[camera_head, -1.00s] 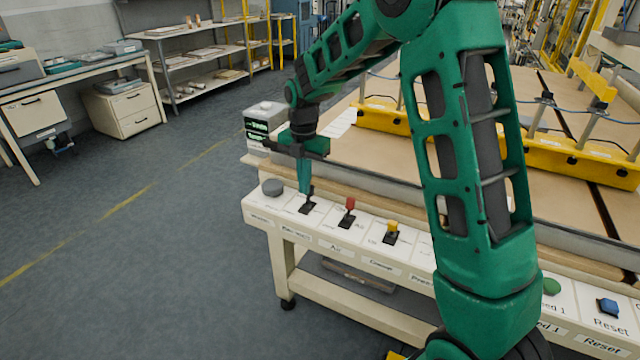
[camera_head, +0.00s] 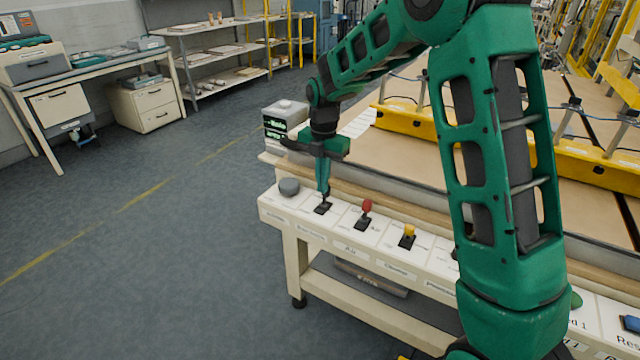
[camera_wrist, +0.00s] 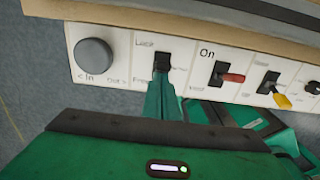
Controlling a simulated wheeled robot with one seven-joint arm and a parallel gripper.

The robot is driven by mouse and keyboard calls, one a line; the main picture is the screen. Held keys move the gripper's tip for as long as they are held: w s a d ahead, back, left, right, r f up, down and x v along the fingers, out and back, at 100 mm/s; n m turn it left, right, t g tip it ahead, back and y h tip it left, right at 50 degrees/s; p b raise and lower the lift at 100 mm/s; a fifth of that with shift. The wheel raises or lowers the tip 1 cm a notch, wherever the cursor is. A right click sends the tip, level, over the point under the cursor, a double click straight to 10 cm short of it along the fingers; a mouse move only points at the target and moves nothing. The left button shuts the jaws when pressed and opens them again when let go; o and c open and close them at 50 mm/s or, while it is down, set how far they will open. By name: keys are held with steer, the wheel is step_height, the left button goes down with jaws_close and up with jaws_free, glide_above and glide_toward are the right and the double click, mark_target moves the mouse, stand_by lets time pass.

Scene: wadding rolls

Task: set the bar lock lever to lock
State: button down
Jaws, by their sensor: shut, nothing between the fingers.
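The bar lock lever is the black lever (camera_wrist: 161,62) on the white panel, between the round grey knob and the red lever. The wrist view shows it under a label that seems to read "Lock", with another label below it, partly hidden. In the head view its black base (camera_head: 322,208) shows under my fingertips. My gripper (camera_head: 323,196) is shut with nothing between its fingers. Its green fingertips (camera_wrist: 162,84) point down at the lever and touch it or nearly touch it. The fingers hide part of the lever.
A round grey knob (camera_wrist: 94,57) is left of the lever. A red lever (camera_wrist: 232,78) marked "On" and a yellow lever (camera_wrist: 281,100) stand to the right. A grey box with a display (camera_head: 284,116) is behind the panel. The floor (camera_head: 130,250) at left is clear.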

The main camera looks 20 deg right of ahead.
step_height(320, 180, up, 11)
steer(key=s+a, duration=0.1)
steer(key=a, duration=0.1)
steer(key=shift+s, duration=0.35)
steer(key=shift+r, duration=0.1)
steer(key=s+d+r+m, duration=0.2)
steer(key=s+d+m, duration=1.4)
steer(key=s, duration=0.1)
steer(key=s+d+f+m, duration=0.2)
steer(key=s+m, duration=0.6)
steer(key=s, duration=0.3)
steer(key=s+d+f+m, duration=0.3)
steer(key=s+m, duration=0.6)
steer(key=s, duration=0.2)
steer(key=shift+d+f, duration=0.2)
steer(key=shift+d, duration=0.05)
steer(key=shift+d, duration=0.1)
